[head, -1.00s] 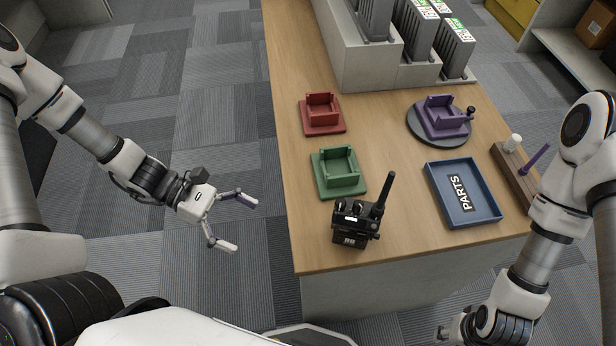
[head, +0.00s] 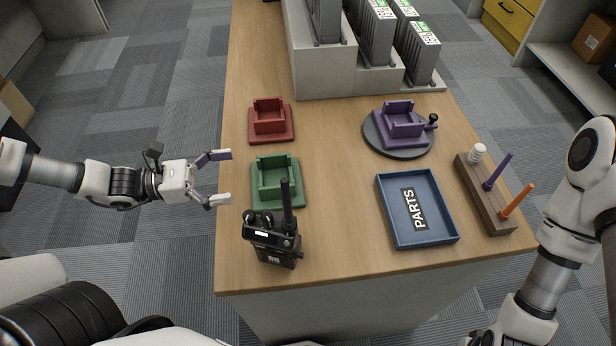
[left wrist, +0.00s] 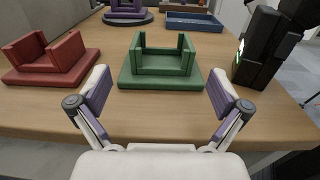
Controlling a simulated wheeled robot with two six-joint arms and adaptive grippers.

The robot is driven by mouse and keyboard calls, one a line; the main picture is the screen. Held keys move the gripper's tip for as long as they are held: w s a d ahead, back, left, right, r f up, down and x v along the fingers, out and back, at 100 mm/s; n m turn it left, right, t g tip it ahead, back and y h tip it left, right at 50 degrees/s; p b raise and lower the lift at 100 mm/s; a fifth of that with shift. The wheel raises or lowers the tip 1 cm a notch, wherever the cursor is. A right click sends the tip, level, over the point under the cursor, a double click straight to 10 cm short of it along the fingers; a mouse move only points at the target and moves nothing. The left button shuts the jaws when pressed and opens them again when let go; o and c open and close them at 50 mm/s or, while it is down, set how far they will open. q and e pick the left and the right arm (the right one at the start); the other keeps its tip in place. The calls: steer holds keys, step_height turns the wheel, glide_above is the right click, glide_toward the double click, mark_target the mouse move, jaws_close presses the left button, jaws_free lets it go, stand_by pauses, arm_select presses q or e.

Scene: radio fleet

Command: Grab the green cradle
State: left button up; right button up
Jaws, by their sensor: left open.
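The green cradle (head: 276,184) sits on the left part of the wooden table, a square base with raised walls. In the left wrist view the green cradle (left wrist: 160,66) is straight ahead, between and beyond the fingers. My left gripper (head: 219,178) is open and empty at the table's left edge, just left of the cradle and apart from it. Its spread fingers also show in the left wrist view (left wrist: 160,97). My right arm shows at the right of the head view, but its gripper is out of frame.
A black radio (head: 272,240) with an upright antenna stands just in front of the green cradle. A red cradle (head: 270,125) lies behind it. A purple cradle (head: 401,128) rests on a dark round plate (head: 373,140). A blue PARTS tray (head: 384,211) and a wooden peg block (head: 478,190) are to the right.

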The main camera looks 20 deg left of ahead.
mark_target(270, 183)
arm_select(q)
steer(key=shift+w+d+f+b, duration=0.15)
steer(key=shift+w+d+b, duration=0.05)
steer(key=shift+d+b, duration=0.25)
steer(key=shift+w+d+f+b, duration=0.1)
steer(key=shift+w+d+b, duration=0.1)
steer(key=shift+d+b, duration=0.25)
steer(key=shift+w+d+b, duration=0.3)
steer(key=shift+d+b, duration=0.2)
steer(key=shift+d, duration=0.1)
steer(key=b+x, duration=0.2)
steer(key=x, duration=0.2)
steer(key=shift+d+r, duration=0.15)
steer(key=shift+d, duration=0.1)
steer(key=shift+w+d+r, duration=0.1)
steer(key=shift+w+d, duration=0.05)
steer(key=shift+d, duration=0.1)
steer(key=shift+a+r, duration=0.1)
steer(key=shift+c, duration=1.1)
steer(key=c, duration=1.3)
